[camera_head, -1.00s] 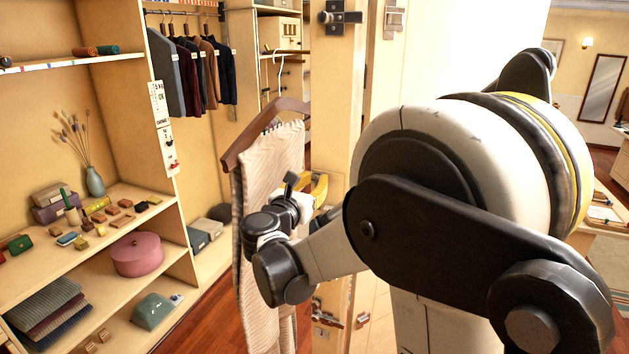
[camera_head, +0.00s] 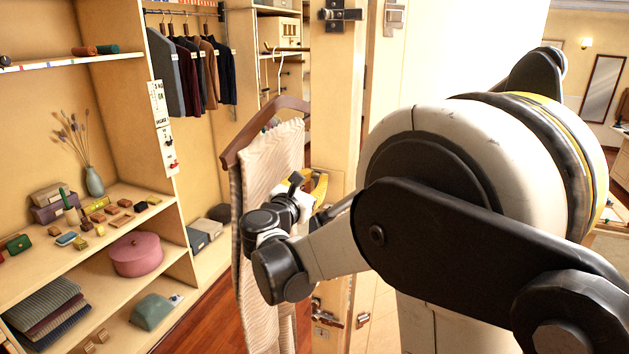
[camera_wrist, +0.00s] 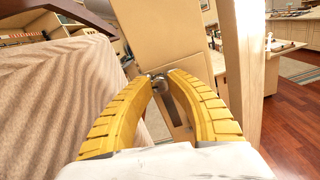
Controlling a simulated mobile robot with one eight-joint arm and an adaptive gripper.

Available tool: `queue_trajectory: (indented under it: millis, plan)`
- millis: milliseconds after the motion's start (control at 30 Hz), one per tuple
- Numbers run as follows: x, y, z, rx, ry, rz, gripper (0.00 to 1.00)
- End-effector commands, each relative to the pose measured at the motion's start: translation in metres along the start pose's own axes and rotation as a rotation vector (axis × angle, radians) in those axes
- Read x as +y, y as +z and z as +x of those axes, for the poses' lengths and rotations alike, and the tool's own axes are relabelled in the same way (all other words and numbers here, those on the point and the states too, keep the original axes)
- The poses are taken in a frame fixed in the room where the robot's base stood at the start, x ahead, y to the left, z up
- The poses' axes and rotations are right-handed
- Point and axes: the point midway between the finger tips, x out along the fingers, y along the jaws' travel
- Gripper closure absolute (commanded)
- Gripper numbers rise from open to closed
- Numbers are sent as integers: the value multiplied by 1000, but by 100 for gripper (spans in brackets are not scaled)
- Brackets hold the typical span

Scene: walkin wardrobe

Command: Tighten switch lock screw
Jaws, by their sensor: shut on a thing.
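My gripper (camera_wrist: 162,82) has its yellow fingers closed around a small round metal piece (camera_wrist: 158,77) in the wrist view; I cannot tell whether it is a screw or a knob. It lies in front of a tan panel (camera_wrist: 165,35). A white switch strip (camera_head: 161,125) with printed labels and small red parts is upright on the shelf's front edge, well left of my gripper. No lock screw can be made out on it.
A striped garment on a wooden hanger (camera_head: 265,125) hangs close left of my gripper. The door post (camera_head: 335,110) carries metal latches. Shelves at left hold a pink round box (camera_head: 137,254), small blocks and folded cloth. Wooden floor (camera_wrist: 290,140) is clear at right.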

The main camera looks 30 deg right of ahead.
Motion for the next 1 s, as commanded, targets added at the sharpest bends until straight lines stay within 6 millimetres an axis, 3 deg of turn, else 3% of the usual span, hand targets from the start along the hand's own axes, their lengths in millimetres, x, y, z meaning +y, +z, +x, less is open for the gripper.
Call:
queue_trajectory:
  millis: [1000]
  plan:
    - [-2,-1,0,-2,1,921,100]
